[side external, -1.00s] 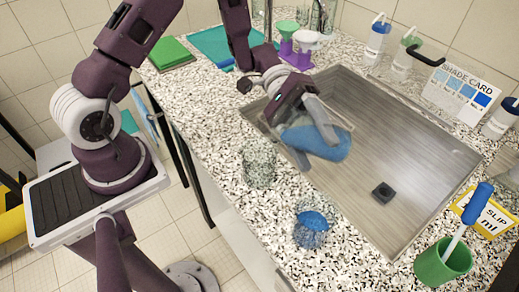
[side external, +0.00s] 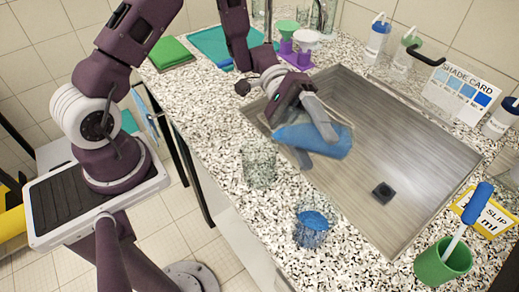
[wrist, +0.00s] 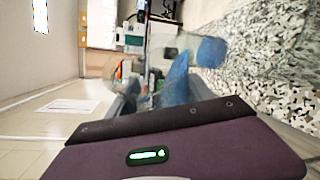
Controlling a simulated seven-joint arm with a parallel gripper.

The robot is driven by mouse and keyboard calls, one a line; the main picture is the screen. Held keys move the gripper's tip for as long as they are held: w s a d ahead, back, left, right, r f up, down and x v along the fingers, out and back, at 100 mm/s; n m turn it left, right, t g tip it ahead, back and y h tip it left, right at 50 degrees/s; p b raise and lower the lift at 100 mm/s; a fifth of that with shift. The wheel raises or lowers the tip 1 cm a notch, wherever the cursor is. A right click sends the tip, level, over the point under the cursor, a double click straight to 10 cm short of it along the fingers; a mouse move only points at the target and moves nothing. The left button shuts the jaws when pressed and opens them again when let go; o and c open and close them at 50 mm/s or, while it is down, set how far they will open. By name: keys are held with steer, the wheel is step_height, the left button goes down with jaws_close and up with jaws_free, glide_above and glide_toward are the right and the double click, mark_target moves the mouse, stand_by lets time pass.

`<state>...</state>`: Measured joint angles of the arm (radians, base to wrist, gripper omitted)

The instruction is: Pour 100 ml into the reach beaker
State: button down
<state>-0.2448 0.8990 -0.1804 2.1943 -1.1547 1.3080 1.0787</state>
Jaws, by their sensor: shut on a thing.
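My gripper (side external: 316,142) is over the near left edge of the sink, shut on a clear vessel of blue liquid (side external: 325,140). The vessel is tipped well over and the liquid lies along its side. In the wrist view the blue liquid (wrist: 178,82) shows through clear walls. A clear beaker (side external: 259,165), seemingly empty, stands on the counter just left of the held vessel. Another clear beaker (side external: 311,232) with some blue liquid stands nearer the camera, apart from the gripper. I cannot tell which beaker is the reach beaker. No falling stream is clear.
The sink (side external: 400,165) lies right of the gripper, with a dark drain piece (side external: 382,192). A green cup (side external: 443,263) holds a blue-handled tool. Funnels (side external: 305,42) stand behind the arm.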

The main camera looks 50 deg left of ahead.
steer(key=shift+r+m+h, duration=0.3)
steer(key=shift+r+m, duration=0.05)
steer(key=shift+m, duration=0.05)
stand_by(0.8)
steer(key=shift+s+a+r+m+h, duration=0.35)
steer(key=shift+s+r+m, duration=0.15)
steer(key=shift+m, duration=0.1)
stand_by(2.1)
